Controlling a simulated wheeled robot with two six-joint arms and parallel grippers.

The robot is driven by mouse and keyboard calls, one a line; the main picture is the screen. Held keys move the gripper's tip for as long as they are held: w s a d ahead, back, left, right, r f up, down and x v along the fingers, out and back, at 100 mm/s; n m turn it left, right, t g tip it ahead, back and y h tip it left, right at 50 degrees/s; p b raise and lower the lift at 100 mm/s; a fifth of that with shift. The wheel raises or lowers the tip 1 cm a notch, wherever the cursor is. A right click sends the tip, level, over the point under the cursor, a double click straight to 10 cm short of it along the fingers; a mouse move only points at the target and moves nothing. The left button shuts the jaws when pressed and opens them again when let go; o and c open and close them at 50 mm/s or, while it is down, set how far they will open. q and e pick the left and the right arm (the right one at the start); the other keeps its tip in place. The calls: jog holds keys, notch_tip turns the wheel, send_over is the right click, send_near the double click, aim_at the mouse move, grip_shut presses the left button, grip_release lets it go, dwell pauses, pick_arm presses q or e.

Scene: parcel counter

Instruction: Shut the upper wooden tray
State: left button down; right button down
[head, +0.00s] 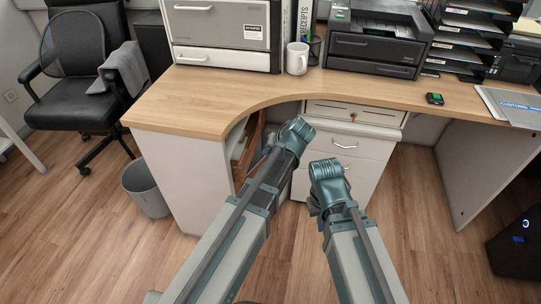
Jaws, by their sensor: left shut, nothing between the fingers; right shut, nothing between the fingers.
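Under the curved counter, a brown wooden front (251,146) shows in the open bay to the left of the white drawers. It is partly hidden by my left arm, and I cannot tell upper tray from lower or how far either is out. My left gripper (266,157) is small and dark beside the wooden front, mostly hidden by its own wrist; it looks shut and empty. Whether it touches the wood is unclear. My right arm reaches up in front of the white drawers, and its wrist hides the fingers.
The wooden counter (225,97) curves above the bay. A white drawer unit (345,143) stands right of it. A grey bin (146,188) and black office chair (78,75) are at the left. A white mug (297,58) stands on the counter.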

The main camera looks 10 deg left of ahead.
aim_at(247, 155)
pick_arm(q)
jog(key=shift+w+a+f+b, duration=0.3)
jog(key=shift+a+f+b, duration=0.25)
jog(key=shift+a, duration=0.5)
jog(key=shift+w+a+f+b, duration=0.35)
jog(key=shift+a+f, duration=0.35)
jog(key=shift+a, duration=0.3)
jog(key=shift+w+a+f+b, duration=0.35)
jog(key=shift+a+f, duration=0.3)
jog(key=shift+a, duration=0.4)
jog(key=a, duration=0.3)
jog(key=shift+a, duration=0.7)
jog(key=shift+r, duration=0.1)
